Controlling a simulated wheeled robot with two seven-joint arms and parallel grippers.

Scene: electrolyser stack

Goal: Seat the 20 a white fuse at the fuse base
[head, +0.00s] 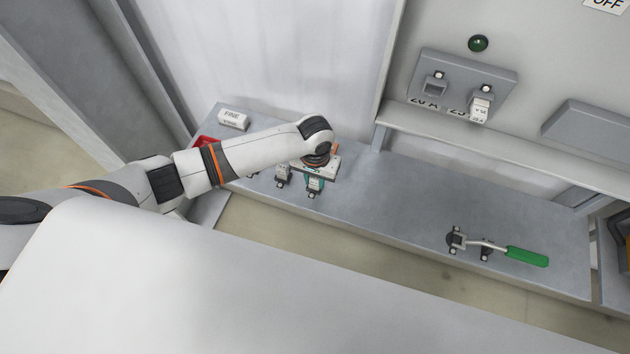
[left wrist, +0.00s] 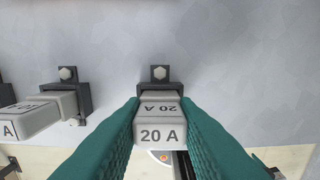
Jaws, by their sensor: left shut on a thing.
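The white 20 A fuse (left wrist: 160,134) is between the teal fingers of my left gripper (head: 315,183), which is shut on it. In the left wrist view its far end meets a dark holder (left wrist: 160,88) with a bolt, on the grey shelf; whether it is still fully in the holder I cannot tell. The fuse base (head: 505,76) is a grey plate on the upright panel. Its left socket (head: 435,86), above a 20 A label, looks empty. Its right socket carries a white fuse (head: 480,107). My right gripper is not in view.
A second white fuse (left wrist: 30,118) sits in a holder left of the held one. A white labelled block (head: 233,119) and a red thing (head: 205,142) lie at the shelf's left end. A green-handled tool (head: 525,256) rests on the right. The shelf's middle is clear.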

